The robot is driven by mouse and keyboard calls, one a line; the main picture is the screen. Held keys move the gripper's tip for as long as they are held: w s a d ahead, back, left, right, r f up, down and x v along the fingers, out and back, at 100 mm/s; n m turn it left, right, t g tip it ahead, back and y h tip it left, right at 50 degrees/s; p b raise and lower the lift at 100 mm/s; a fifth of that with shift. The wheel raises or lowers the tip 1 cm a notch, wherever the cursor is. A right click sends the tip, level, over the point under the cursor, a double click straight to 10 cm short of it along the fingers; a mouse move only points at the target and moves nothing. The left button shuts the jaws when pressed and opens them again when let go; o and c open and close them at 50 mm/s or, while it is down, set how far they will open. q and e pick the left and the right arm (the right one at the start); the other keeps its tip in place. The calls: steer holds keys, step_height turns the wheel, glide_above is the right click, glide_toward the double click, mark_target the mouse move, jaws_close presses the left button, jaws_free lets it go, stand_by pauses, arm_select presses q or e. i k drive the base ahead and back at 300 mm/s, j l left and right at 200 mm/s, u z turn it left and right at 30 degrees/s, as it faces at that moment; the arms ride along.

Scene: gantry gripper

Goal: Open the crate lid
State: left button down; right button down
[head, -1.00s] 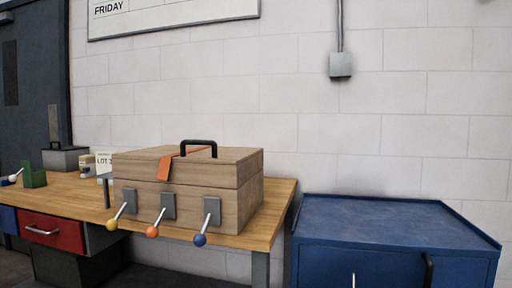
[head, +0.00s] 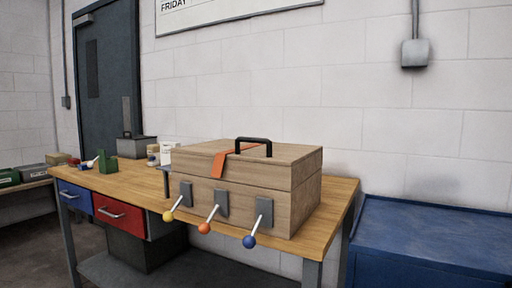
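The wooden crate (head: 300,207) stands on the wooden workbench near its right end. Its lid (head: 305,163) is down on the box, with a black handle (head: 254,141) on top and an orange strap (head: 219,164) hanging over the front edge. Several levers stick out from grey plates on the front: one with a yellow knob (head: 168,216), one with an orange knob (head: 204,228) and one with a blue knob (head: 249,242). All point down and to the left. Neither of my grippers is in view.
The workbench top (head: 125,178) is clear at the front left, with a red drawer (head: 119,215) and a blue drawer (head: 75,196) below. A green holder (head: 107,162) and small jars stand at the back. A blue cabinet (head: 430,240) is at the right.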

mark_target(265, 162)
steer(key=i+j+z, duration=0.35)
steer(key=i+j, duration=0.15)
steer(key=i+j+z, duration=0.15)
steer(key=j, duration=0.25)
steer(key=i+j+z, duration=0.15)
steer(key=i+j, duration=0.15)
steer(key=i+j+z, duration=0.15)
steer(key=j, duration=0.3)
steer(key=i+j+z, duration=0.2)
steer(key=j, duration=0.2)
